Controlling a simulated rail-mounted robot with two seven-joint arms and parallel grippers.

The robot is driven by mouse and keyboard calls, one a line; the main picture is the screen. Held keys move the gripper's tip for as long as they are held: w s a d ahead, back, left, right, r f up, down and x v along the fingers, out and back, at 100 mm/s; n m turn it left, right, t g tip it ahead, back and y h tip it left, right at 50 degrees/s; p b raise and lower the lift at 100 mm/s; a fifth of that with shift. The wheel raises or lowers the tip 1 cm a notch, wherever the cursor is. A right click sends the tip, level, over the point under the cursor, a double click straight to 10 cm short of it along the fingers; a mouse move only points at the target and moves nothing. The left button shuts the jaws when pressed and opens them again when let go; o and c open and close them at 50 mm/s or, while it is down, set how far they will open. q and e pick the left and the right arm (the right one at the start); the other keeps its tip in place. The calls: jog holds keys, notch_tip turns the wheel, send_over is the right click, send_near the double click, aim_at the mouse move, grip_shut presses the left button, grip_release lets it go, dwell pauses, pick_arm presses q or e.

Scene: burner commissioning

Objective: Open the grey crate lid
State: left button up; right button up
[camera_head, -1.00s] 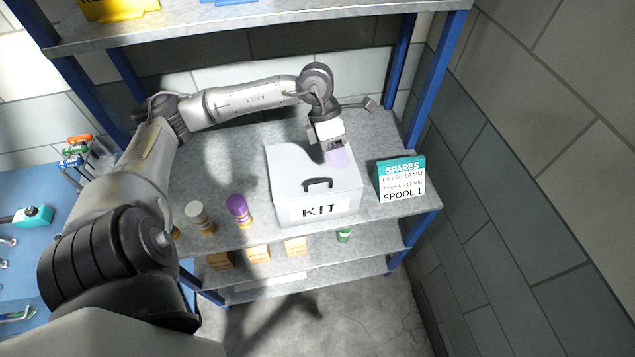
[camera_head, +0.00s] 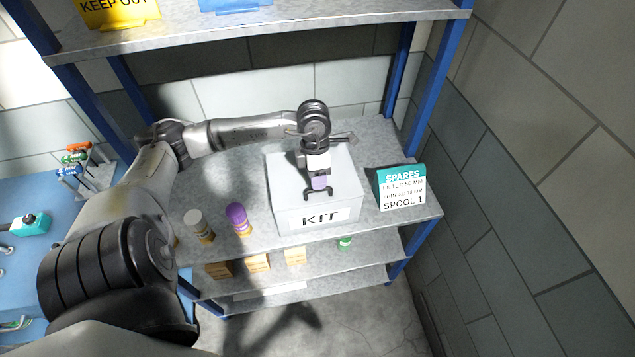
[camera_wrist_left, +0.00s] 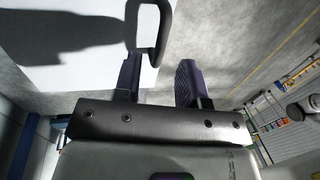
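The grey crate (camera_head: 286,209) marked KIT stands on the shelf, its lid (camera_head: 283,171) looking closed. A black loop handle (camera_head: 309,195) is on the lid near its front; the handle also shows in the left wrist view (camera_wrist_left: 164,22). My left gripper (camera_head: 319,184) is over the lid, right at the handle. In the left wrist view my left gripper's fingers (camera_wrist_left: 157,80) are apart, and the near end of the handle lies at the gap between them, closer to the left finger. I cannot tell whether they touch. My right gripper is in neither view.
A SPARES sign (camera_head: 401,187) stands close to the crate's right side. A purple-topped container (camera_head: 238,216) and a white-topped one (camera_head: 197,224) stand to its left. An upper shelf (camera_head: 270,30) and blue posts frame the space above.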

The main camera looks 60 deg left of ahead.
pick_arm(q)
jog(key=shift+d+f, duration=0.15)
jog(key=shift+f, duration=0.6)
jog(key=shift+d+f, duration=0.15)
jog(key=shift+f, duration=0.6)
grip_shut()
